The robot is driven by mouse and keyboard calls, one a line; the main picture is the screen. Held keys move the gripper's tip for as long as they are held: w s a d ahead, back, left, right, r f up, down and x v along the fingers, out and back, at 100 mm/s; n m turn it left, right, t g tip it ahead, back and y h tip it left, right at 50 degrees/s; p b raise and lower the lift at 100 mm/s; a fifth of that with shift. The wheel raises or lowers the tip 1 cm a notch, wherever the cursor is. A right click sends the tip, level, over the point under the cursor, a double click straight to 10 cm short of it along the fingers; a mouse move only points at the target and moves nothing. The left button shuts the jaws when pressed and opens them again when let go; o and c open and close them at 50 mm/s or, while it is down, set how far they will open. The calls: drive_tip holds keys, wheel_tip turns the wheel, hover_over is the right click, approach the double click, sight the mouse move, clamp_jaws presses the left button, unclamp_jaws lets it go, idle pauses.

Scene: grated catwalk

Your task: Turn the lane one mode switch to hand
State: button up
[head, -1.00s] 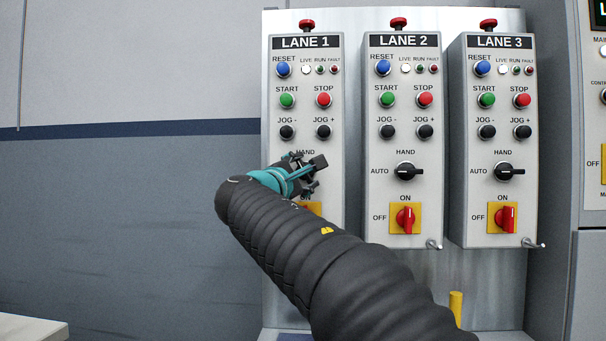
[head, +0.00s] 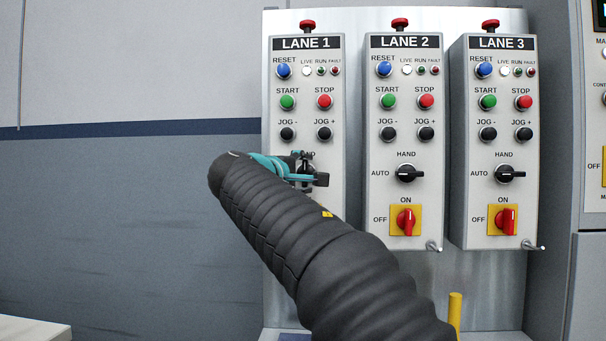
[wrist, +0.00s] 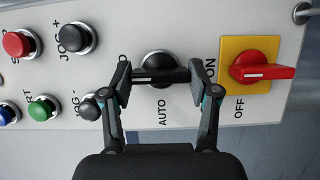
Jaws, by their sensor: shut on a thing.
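The lane one mode switch is a black knob (wrist: 158,75) on the LANE 1 box (head: 335,120). In the wrist view its bar lies along the box's length, and its white line points toward the partly hidden HAND lettering, with AUTO to one side. My gripper (wrist: 163,84) is shut on the knob, one finger at each end of the bar. In the head view my gripper (head: 305,172) and arm cover the knob and most of its lettering.
The red lane one ON/OFF switch (wrist: 262,73) on its yellow plate is close beside one finger. The black JOG- button (wrist: 90,107) is close beside the other. LANE 2 (head: 403,150) and LANE 3 (head: 504,150) boxes stand to the right, their mode knobs lying sideways toward AUTO.

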idle(0.3)
drive_tip(key=o, duration=1.2)
drive_tip(key=shift+c, duration=0.2)
drive_tip(key=v, duration=1.2)
drive_tip(key=shift+a, duration=0.1)
